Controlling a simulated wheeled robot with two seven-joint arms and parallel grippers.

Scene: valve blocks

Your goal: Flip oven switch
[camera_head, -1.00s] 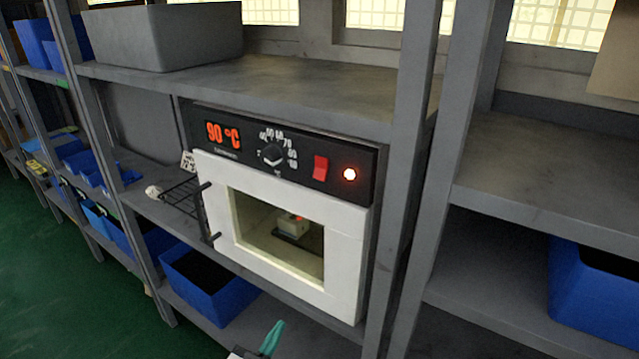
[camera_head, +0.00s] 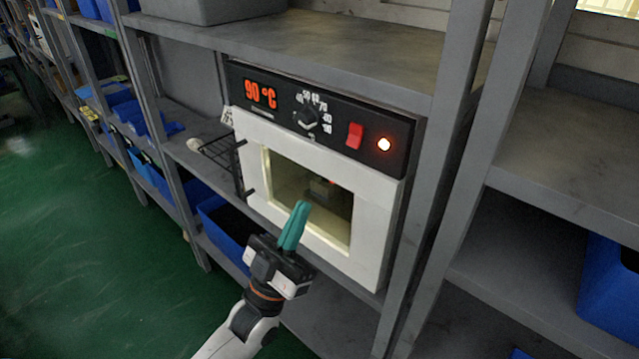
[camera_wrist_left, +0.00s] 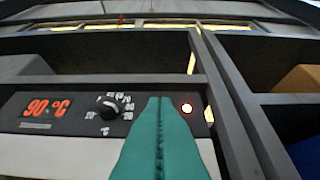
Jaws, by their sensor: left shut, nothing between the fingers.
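The oven (camera_head: 375,226) is a white box with a black control panel, standing on a grey shelf. Its display (camera_head: 260,94) reads 90 °C in orange. Right of the dial (camera_head: 308,117) is the red oven switch (camera_head: 354,136), and a round lamp (camera_head: 384,144) beside it is lit. My left gripper (camera_head: 301,206) has its teal fingers shut and empty, in front of the oven window and below the panel. In the left wrist view the fingers (camera_wrist_left: 160,104) point up at the panel and hide the switch; the lamp (camera_wrist_left: 187,108) shows just right of them. My right gripper is not in view.
A blue bin (camera_head: 220,228) sits on the lower shelf behind my arm. A grey upright post (camera_head: 440,150) stands close right of the oven. Green floor (camera_head: 70,240) is free at the left.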

